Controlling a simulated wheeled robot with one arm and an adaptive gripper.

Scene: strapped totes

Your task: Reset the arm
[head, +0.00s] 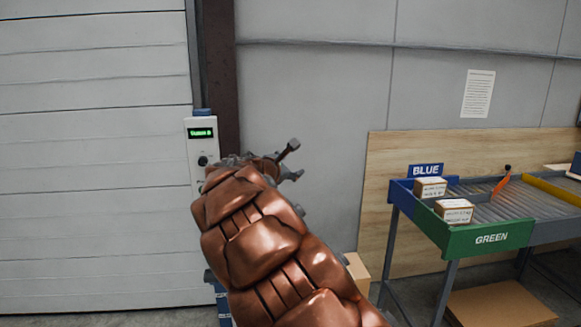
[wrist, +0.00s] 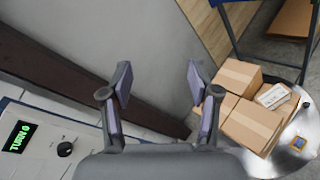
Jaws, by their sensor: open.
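My gripper (head: 296,160) is at the end of my raised copper-coloured arm in the head view, in front of the grey wall. In the wrist view my gripper (wrist: 159,82) has its two fingers spread wide, with nothing between them. A white control box (head: 201,150) with a green-lit display and a black knob is just left of the gripper in the head view. In the wrist view the box (wrist: 88,140) lies at the lower left, apart from the fingers, with its knob (wrist: 64,149) clear of them. My arm hides the box's lower part in the head view.
A conveyor stand with a blue panel (head: 427,170) and a green panel (head: 490,238) carries small cartons at the right. Cardboard boxes (wrist: 250,125) are stacked low at right in the wrist view. A dark post (head: 221,75) and shutter door (head: 95,150) stand left.

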